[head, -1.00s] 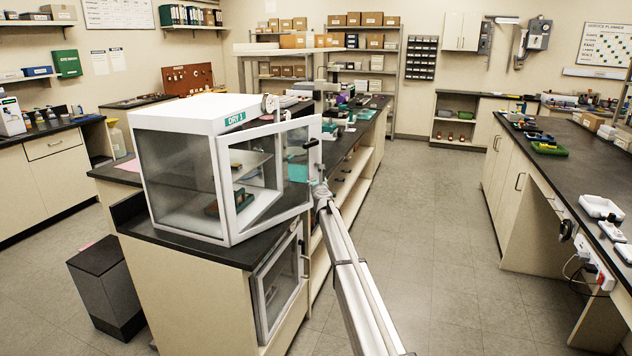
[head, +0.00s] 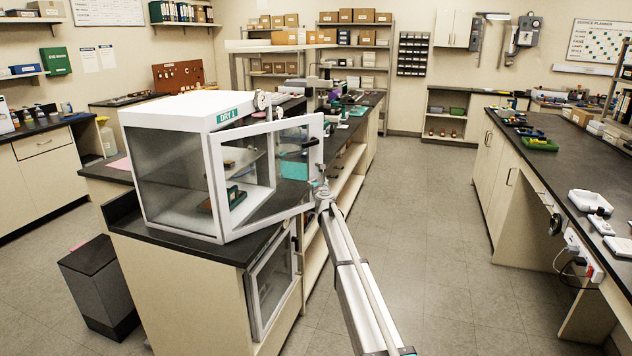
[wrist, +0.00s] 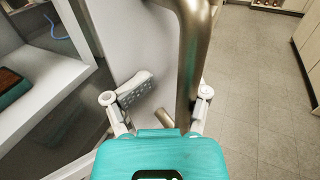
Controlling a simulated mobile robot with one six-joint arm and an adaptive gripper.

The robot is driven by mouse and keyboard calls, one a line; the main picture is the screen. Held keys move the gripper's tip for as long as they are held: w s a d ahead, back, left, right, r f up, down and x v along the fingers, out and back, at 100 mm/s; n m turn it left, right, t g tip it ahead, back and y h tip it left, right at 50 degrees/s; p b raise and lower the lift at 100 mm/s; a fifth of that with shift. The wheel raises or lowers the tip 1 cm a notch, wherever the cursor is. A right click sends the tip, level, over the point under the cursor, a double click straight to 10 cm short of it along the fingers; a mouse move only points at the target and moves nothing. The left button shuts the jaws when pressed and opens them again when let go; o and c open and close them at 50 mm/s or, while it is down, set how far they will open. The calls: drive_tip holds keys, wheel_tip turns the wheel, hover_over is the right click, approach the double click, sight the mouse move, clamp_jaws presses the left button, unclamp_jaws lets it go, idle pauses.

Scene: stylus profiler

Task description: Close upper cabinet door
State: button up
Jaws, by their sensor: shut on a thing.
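The upper cabinet (head: 170,185) is a white box with clear panels and a teal DRY label on the black counter. Its white-framed glass door (head: 216,185) stands open, hinged at the near corner, its free edge out to the right. Inside is a shelf with a small teal-and-brown item (head: 230,196). My gripper (head: 320,186) is at the door's free edge. In the wrist view the metal bar handle (wrist: 192,50) runs between the fingers of my teal gripper (wrist: 162,95), which is shut on it. The left grey finger pad is visible; the right pad is mostly hidden behind the bar.
Below the counter is a lower glass door (head: 272,285). A dark bin (head: 98,290) stands on the floor at left. The aisle floor (head: 420,240) is clear between the counter and the right bench (head: 560,165).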

drive_tip(key=s+d, duration=0.4)
drive_tip(key=s, duration=0.1)
drive_tip(key=shift+s+d, duration=0.15)
drive_tip(key=shift+d, duration=0.15)
idle(0.7)
idle(0.3)
drive_tip(key=s+d, duration=0.1)
drive_tip(key=s, duration=1.1)
drive_tip(key=shift+d, duration=0.2)
